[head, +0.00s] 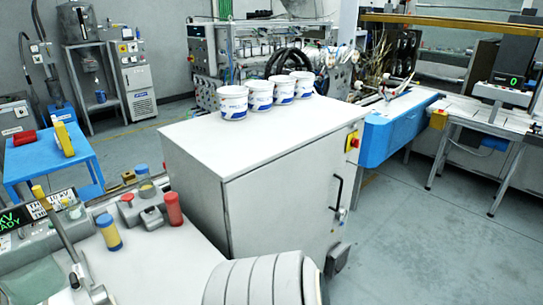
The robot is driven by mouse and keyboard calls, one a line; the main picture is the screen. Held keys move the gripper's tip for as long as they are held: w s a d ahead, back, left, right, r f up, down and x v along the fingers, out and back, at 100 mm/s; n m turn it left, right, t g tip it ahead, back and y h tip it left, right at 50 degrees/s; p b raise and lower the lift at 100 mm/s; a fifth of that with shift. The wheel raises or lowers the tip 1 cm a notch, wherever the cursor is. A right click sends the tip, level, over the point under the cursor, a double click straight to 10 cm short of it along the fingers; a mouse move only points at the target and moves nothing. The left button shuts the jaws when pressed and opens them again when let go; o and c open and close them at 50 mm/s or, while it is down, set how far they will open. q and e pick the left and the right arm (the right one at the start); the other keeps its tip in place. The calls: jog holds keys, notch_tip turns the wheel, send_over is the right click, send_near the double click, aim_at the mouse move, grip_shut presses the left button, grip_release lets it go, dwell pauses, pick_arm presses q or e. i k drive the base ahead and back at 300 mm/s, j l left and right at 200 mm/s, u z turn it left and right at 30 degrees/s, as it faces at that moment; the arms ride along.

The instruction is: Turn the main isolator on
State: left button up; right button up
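A red and yellow rotary switch (352,141), which looks like the main isolator, sits high on the right-hand side of a grey-white cabinet (272,208), near its far top corner. It is small in the head view, and I cannot tell which position its handle is in. A black door handle (337,193) is on the same side of the cabinet, below the switch. Neither my left nor my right gripper shows in the head view.
Several white tubs (233,102) stand on the cabinet top. A blue-sided conveyor (388,130) stands just beyond the switch. A bench (150,260) with coloured containers is at the front left, and a blue trolley (85,160) is behind it. The floor (420,235) right of the cabinet is clear.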

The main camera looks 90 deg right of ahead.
aim_at(355, 143)
jog(key=k+l+z, duration=0.35)
jog(key=l, duration=0.25)
jog(key=k+l+z, duration=0.15)
jog(key=l, duration=0.15)
jog(key=k+l+z, duration=0.2)
jog(key=l, duration=0.15)
jog(key=k+l, duration=0.15)
jog(key=l, duration=0.35)
jog(key=k+l, duration=0.1)
jog(key=l, duration=0.35)
jog(key=k+l+z, duration=0.1)
jog(key=l, duration=0.4)
jog(key=k+l, duration=0.15)
jog(key=l, duration=0.3)
jog(key=k+l, duration=0.15)
jog(key=l, duration=0.35)
jog(key=k+l+z, duration=0.1)
jog(key=l, duration=0.4)
jog(key=k+l, duration=0.1)
jog(key=l, duration=0.4)
